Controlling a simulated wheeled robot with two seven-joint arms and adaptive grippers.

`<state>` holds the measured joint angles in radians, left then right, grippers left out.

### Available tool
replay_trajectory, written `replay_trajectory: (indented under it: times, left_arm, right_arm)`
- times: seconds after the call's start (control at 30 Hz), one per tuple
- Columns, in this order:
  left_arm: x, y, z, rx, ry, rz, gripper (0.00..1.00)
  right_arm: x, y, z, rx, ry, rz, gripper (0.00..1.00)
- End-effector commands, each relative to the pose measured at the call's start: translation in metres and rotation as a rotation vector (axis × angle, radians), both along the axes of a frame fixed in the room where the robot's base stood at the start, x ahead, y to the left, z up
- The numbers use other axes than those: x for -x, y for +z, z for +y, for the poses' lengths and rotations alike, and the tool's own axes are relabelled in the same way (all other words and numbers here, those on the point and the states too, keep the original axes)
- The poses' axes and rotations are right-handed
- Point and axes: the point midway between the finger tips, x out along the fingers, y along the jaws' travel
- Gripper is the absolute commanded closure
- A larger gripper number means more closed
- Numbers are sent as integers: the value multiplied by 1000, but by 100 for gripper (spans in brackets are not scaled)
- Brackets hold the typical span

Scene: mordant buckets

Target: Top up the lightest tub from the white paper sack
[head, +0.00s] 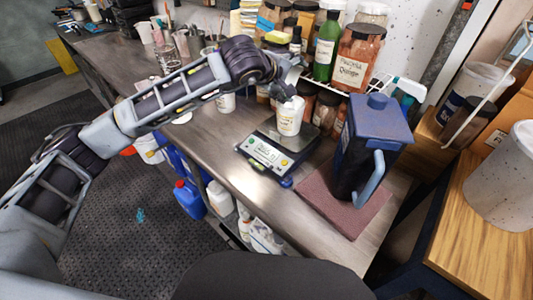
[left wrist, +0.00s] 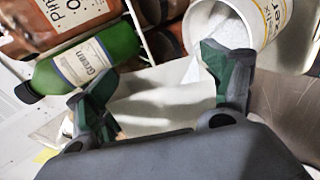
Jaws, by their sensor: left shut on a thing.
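My left gripper (head: 284,86) is above the scale at the back of the bench. In the left wrist view its two fingers (left wrist: 165,95) are closed on a white paper sack (left wrist: 155,108), which spans between them. In the head view the sack is hard to make out behind the gripper. A white labelled tub (head: 289,117) stands on the digital scale (head: 268,151), just below the gripper. In the left wrist view the tub (left wrist: 275,50) is open, with pale powder inside, close beside the right finger. The scale's reading is too small to read. My right gripper is out of view.
A blue lidded container with a handle (head: 372,140) stands on a reddish mat (head: 318,197) to the right. Behind the scale are a green bottle (head: 326,45) and a large labelled jar (head: 357,58) on a wire rack. The bench front (head: 235,172) is clear.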

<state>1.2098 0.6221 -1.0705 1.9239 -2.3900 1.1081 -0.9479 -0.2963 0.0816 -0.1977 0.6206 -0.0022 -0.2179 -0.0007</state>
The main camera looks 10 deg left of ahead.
Motion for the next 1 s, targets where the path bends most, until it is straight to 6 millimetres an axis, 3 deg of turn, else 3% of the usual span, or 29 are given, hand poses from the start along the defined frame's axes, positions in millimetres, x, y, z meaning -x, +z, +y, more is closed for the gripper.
replay_trajectory:
  times: [1.0]
  left_arm:
    - [0, 2, 0, 0, 0, -2, 68]
  right_arm:
    - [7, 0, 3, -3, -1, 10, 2]
